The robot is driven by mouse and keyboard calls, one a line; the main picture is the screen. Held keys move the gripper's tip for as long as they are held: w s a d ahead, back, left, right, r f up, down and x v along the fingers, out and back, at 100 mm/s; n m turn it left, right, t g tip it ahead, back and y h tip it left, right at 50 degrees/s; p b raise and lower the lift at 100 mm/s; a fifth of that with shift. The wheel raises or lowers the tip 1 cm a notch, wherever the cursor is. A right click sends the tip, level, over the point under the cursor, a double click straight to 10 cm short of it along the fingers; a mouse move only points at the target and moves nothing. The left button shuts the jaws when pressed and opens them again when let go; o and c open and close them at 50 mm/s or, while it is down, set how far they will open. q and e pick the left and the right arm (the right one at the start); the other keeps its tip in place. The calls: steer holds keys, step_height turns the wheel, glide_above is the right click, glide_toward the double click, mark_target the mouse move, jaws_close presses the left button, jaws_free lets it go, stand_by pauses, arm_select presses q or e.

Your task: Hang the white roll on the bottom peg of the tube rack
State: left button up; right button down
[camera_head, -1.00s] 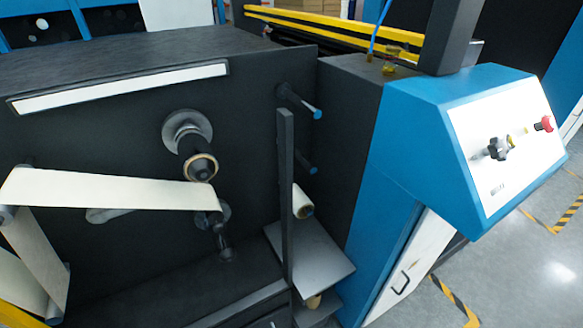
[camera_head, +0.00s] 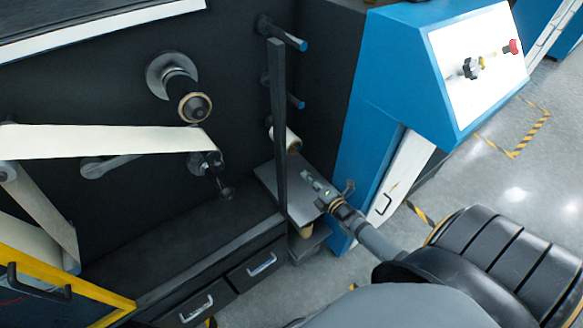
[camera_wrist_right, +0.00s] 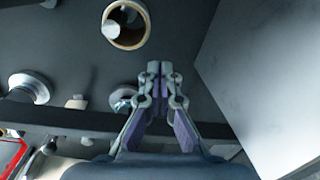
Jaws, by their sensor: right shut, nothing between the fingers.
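The white roll (camera_head: 289,138) sits at the lowest peg position of the tube rack, behind the rack's dark upright (camera_head: 278,120); its brown core end faces outward. The upper peg (camera_head: 288,36) and middle peg (camera_head: 290,97) are bare, with blue tips. My right gripper (camera_head: 318,186) is over the grey shelf, below and right of the roll, apart from it. In the right wrist view the gripper (camera_wrist_right: 160,68) is shut and empty, and the roll's open core end (camera_wrist_right: 126,24) shows beyond the fingertips, with a peg tip inside it. My left gripper is out of view.
A grey shelf (camera_head: 268,182) juts out under the roll, with another roll end (camera_head: 306,231) beneath it. The blue control console (camera_head: 400,80) stands close on the right. A web of film (camera_head: 110,141) runs across the machine face at left.

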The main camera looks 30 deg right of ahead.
arm_select(q)
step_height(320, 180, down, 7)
steer(key=b, duration=0.7)
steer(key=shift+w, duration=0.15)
arm_select(e)
steer(key=w+a+r+n+t, duration=0.1)
steer(key=w+r, duration=0.2)
steer(key=w, duration=0.6)
steer(key=shift+a+r+n+y, duration=0.25)
steer(key=shift+a+n+y, duration=0.05)
steer(key=shift+a+y, duration=0.1)
arm_select(q)
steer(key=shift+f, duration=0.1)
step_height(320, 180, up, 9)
steer(key=p, duration=0.8)
arm_select(e)
steer(key=s, duration=0.9)
steer(key=shift+s+d, duration=0.25)
steer(key=shift+d, duration=0.15)
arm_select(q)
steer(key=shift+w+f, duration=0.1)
